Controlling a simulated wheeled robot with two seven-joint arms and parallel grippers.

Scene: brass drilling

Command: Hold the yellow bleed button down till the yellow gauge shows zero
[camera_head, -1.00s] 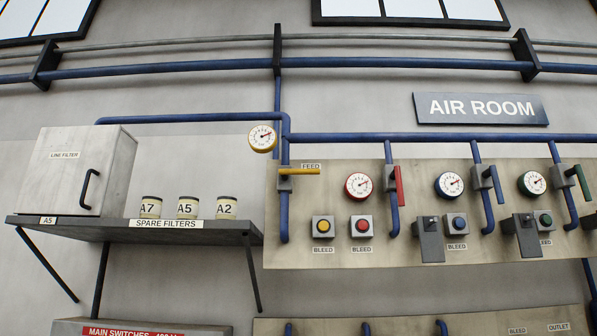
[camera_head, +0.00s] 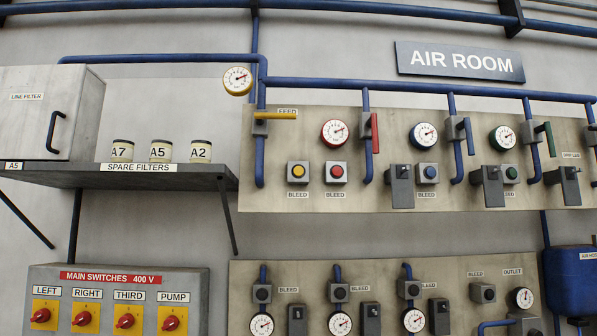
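The yellow bleed button (camera_head: 298,171) sits in a grey box on the upper panel, above a BLEED label. Nothing touches it. The yellow-rimmed gauge (camera_head: 237,80) is on the pipe up and to the left of the button. Its needle points to the upper right, off the low end of the scale; the figures are too small to read. Neither of my grippers shows in the head view.
A red button (camera_head: 337,171) sits close to the right of the yellow one. A blue button (camera_head: 428,172) and a green button (camera_head: 511,173) are farther right. A shelf (camera_head: 130,178) with filter cans juts out at the left. The main switches box (camera_head: 120,283) stands below it.

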